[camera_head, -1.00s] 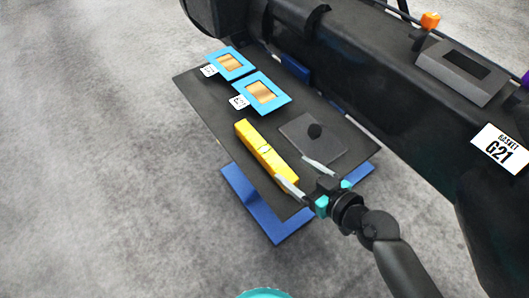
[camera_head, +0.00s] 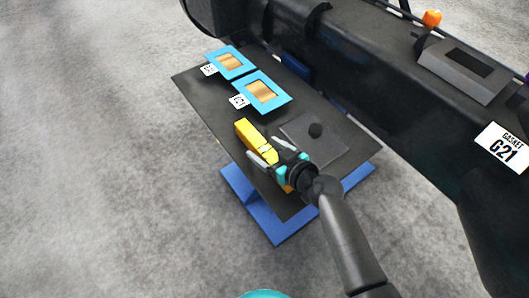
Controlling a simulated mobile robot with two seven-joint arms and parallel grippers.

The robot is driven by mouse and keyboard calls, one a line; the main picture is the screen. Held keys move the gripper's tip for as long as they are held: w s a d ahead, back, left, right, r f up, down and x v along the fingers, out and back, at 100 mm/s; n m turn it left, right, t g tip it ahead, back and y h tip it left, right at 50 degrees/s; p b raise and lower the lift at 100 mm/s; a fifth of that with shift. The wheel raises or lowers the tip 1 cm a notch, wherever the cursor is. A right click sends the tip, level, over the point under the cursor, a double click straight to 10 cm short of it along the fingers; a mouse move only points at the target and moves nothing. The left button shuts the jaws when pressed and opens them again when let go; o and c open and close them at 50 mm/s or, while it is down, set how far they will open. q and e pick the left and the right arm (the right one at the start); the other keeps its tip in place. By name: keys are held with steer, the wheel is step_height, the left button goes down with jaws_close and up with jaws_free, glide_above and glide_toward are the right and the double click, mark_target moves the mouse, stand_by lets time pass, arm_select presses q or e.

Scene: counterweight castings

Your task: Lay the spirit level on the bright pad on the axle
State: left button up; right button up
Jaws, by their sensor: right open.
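The spirit level, a yellow bar (camera_head: 243,130), lies on the dark tabletop (camera_head: 205,99). My right gripper (camera_head: 262,147) is open above the level, its two fingers on either side of the bar; I cannot tell whether they touch it. The gripper hides the level's middle and most of its near end. The axle (camera_head: 385,78) is a large black beam running diagonally behind the table. A grey block with a dark rectangular top (camera_head: 447,68) sits on it. I cannot make out a clearly bright pad. My left gripper is not in view.
Two blue frames with tan centres, the far one (camera_head: 216,56) and the near one (camera_head: 245,84), lie beyond the level.

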steer(key=shift+w+a+f, duration=0.15)
steer(key=shift+w+a, duration=0.1)
steer(key=shift+w, duration=0.05)
jaws_close()
stand_by(0.6)
